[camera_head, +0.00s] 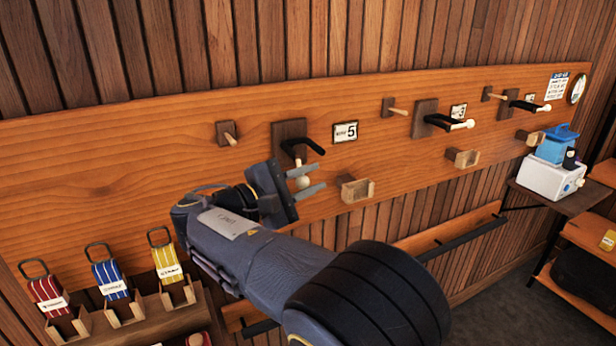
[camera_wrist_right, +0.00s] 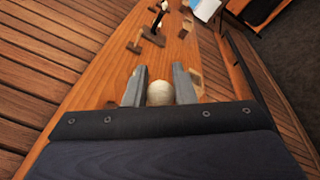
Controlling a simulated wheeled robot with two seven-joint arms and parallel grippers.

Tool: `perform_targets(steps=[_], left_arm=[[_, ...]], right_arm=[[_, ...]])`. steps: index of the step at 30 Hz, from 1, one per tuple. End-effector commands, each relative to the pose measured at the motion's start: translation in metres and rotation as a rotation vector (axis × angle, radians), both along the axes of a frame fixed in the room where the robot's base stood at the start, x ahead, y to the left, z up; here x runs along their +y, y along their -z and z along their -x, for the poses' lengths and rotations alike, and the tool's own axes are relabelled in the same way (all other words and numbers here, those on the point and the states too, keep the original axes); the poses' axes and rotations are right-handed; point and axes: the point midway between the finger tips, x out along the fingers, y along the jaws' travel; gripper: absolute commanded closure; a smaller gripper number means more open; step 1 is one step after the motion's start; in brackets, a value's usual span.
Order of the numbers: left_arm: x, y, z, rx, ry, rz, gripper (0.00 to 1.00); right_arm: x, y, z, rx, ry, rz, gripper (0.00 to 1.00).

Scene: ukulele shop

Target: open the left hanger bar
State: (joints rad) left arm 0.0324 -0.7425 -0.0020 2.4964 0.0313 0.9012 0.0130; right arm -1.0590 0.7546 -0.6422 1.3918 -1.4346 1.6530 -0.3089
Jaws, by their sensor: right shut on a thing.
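The left hanger (camera_head: 303,147), next to the card marked 5, has a dark wood block and a black hook on the wall board. Its pale bar hangs down below the hook and ends in a cream ball knob (camera_head: 303,182). My right gripper (camera_head: 312,178) reaches in from the lower right and is shut on the knob, one finger on each side. In the right wrist view the knob (camera_wrist_right: 160,93) sits between the two grey fingers. The bar's upper part is partly hidden by the hook and gripper. My left gripper is not in view.
Wooden pegs (camera_head: 229,137) and small wooden blocks (camera_head: 357,190) stick out of the board near the hanger. Two more hangers (camera_head: 440,121) are to the right. Colored strap packs (camera_head: 110,277) stand in a rack at lower left. A white box (camera_head: 548,178) sits on a shelf at right.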

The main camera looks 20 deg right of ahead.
Motion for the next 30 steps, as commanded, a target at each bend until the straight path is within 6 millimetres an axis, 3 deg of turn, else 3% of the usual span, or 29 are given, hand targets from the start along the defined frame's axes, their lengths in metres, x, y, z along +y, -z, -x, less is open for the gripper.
perform_targets(steps=[1,9,10,15,23,30], left_arm=[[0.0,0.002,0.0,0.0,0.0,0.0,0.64],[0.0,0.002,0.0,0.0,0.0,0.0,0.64],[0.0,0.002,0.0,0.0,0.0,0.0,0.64],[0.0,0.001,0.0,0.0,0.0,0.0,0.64],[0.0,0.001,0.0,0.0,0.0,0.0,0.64],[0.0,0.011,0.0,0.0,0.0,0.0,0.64]], right_arm=[[0.001,0.011,0.003,0.023,0.009,-0.006,1.0],[0.001,0.011,0.003,0.023,0.009,-0.007,1.0],[0.001,0.011,0.003,0.023,0.009,-0.007,0.75],[0.001,0.009,0.003,0.021,0.008,-0.008,0.54],[0.001,0.007,0.002,0.015,0.007,-0.008,0.54],[0.032,0.009,0.015,0.014,0.005,-0.008,0.54]])
